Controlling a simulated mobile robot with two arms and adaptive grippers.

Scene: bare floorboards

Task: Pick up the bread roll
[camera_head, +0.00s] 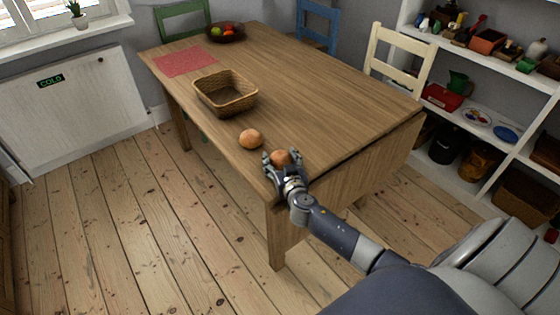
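Two round brown bread rolls are near the front corner of the wooden table (310,75). One bread roll (250,138) lies free on the table top. The other bread roll (281,157) is right at my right gripper (281,161), close to the table edge. The fingers show on either side of this roll, and the hand partly hides it. I cannot tell whether the fingers press on it. My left gripper is not in view.
An empty wicker basket (226,93) stands on the table behind the rolls. Farther back are a red placemat (186,61) and a fruit bowl (240,34). A cream chair (400,57) and a filled shelf (470,95) are at the right. The table's middle is clear.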

